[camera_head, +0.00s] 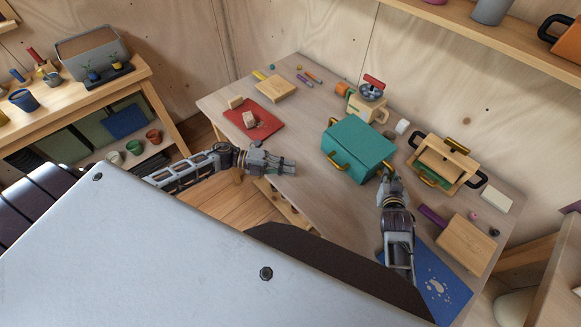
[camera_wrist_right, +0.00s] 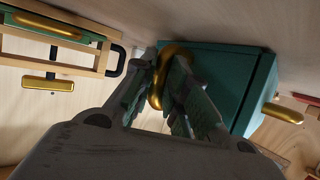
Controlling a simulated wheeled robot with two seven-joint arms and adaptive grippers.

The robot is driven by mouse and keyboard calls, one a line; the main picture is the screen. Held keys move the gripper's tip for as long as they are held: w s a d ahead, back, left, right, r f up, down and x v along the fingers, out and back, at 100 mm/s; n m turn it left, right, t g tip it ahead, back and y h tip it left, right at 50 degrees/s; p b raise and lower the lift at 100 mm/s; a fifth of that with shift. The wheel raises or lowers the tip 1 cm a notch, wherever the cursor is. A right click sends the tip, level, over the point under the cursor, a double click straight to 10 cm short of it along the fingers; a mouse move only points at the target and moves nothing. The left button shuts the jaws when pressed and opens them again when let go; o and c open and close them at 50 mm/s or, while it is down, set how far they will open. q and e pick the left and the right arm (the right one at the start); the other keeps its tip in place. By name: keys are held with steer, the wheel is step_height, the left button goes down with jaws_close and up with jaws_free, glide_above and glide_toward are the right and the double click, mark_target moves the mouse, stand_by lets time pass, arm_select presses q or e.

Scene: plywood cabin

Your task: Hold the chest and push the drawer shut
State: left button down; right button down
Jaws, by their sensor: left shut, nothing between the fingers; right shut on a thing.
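A teal chest (camera_head: 362,145) with gold handles stands on the table. My right gripper (camera_head: 387,178) is shut on the gold side handle (camera_wrist_right: 158,78) on the chest's near right side. The teal body also shows behind the fingers in the right wrist view (camera_wrist_right: 222,75). Another gold handle (camera_head: 340,163) is on the chest's front, facing left; it sticks out at the right of the wrist view (camera_wrist_right: 284,113). I cannot tell how far the drawer is out. My left gripper (camera_head: 287,166) is shut and empty, left of the chest and apart from it.
A wooden chest (camera_head: 447,162) with gold and dark handles stands right of the teal one. A red mat (camera_head: 262,130) with small blocks lies left. A coffee grinder (camera_head: 368,102) stands behind. A wooden board (camera_head: 467,245) and blue mat (camera_head: 440,283) lie at the near right.

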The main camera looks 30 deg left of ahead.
steer(key=c, duration=1.3)
jaws_free()
steer(key=shift+s, duration=0.2)
steer(key=shift+v, duration=5.8)
steer(key=shift+s+d, duration=0.1)
